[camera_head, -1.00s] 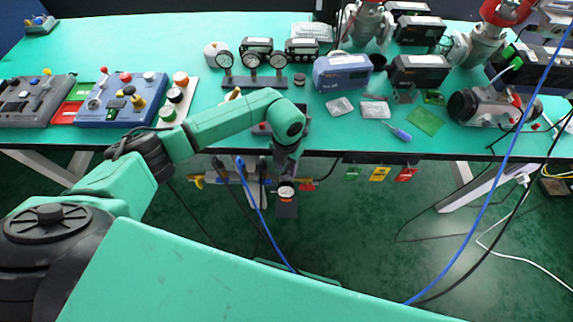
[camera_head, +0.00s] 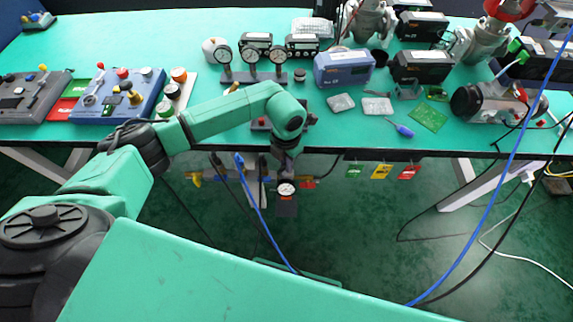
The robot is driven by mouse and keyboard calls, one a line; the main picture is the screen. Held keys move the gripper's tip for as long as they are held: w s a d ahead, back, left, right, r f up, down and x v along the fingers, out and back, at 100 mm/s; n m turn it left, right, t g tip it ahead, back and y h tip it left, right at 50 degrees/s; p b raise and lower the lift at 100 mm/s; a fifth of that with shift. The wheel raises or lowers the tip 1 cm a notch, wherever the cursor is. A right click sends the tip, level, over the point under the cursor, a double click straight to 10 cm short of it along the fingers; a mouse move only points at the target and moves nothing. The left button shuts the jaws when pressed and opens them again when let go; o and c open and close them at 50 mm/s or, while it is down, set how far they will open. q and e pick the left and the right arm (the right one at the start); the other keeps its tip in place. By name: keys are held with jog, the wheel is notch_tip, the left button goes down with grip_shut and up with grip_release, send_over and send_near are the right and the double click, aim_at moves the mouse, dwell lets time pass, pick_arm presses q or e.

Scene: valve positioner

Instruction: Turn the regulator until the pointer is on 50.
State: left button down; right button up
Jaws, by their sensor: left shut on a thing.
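The regulator with its small round white-faced gauge (camera_head: 286,188) hangs on the front of the bench, below the edge. The gauge's pointer is too small to read. My left gripper (camera_head: 286,168) reaches down from above, just over the gauge, and is shut on the regulator. Its fingertips and the knob between them are mostly hidden by my own wrist. My right gripper does not show.
The green bench (camera_head: 340,137) carries a three-gauge stand (camera_head: 253,77), a blue box (camera_head: 344,68), a screwdriver (camera_head: 402,130) and a control box (camera_head: 118,98). Blue hoses hang in front. Coloured tags (camera_head: 381,172) hang right of the regulator.

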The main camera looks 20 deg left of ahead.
pick_arm(q)
jog(key=m+b, duration=0.2)
jog(key=shift+m, duration=0.3)
jog(key=shift+w+m, duration=0.1)
jog(key=shift+m, duration=0.3)
jog(key=shift+r, duration=0.1)
jog(key=c, duration=0.9)
grip_release()
notch_tip(320, 180, up, 14)
jog(key=shift+r+b, duration=0.25)
jog(key=shift+b, duration=0.7)
